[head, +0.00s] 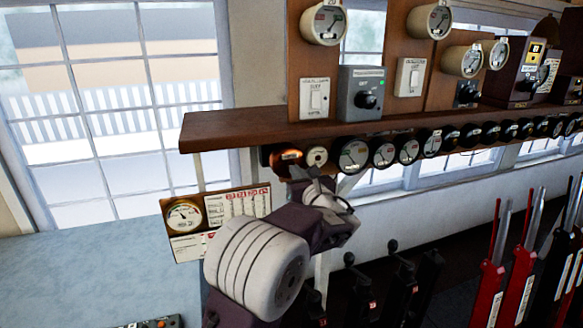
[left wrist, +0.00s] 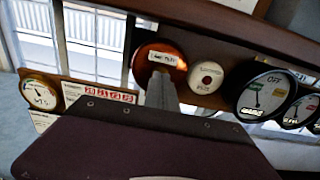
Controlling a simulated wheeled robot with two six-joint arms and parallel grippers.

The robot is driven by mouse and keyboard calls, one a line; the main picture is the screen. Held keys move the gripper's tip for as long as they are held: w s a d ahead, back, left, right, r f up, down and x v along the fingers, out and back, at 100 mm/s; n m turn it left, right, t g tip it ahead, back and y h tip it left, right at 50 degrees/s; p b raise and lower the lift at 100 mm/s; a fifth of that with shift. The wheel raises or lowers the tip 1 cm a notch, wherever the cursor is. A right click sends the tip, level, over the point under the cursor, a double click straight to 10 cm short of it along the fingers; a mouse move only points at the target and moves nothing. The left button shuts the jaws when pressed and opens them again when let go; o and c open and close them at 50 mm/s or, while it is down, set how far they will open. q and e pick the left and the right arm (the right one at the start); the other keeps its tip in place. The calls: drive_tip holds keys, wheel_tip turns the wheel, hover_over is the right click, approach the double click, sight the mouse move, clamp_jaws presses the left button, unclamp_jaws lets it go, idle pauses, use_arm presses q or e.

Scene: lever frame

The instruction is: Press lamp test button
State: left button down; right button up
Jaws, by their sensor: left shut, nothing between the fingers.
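Under the shelf, a round copper-orange fitting (head: 287,157) with a small label is at the left end of a row. It also shows in the left wrist view (left wrist: 160,62). A smaller round cream fitting (head: 317,156) with a dark centre sits just right of it, also in the left wrist view (left wrist: 207,77). The lettering is too small to tell surely which is the lamp test button. My left gripper (head: 299,173) is shut and empty, just below these two. In the left wrist view its fingers (left wrist: 161,92) overlap the copper fitting's lower edge; contact cannot be told.
The wooden shelf (head: 330,128) overhangs the row. Several round dials (head: 354,155) continue to the right. A card with a gauge (head: 184,215) is at left. Red levers (head: 491,265) stand at right. Boxes and gauges are above the shelf.

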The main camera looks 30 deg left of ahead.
use_arm(q)
drive_tip(key=shift+b, duration=0.4)
idle(0.5)
drive_tip(key=shift+s+d, duration=0.1)
drive_tip(key=b+v, duration=0.1)
drive_tip(key=v, duration=0.3)
drive_tip(key=shift+s+d, duration=0.3)
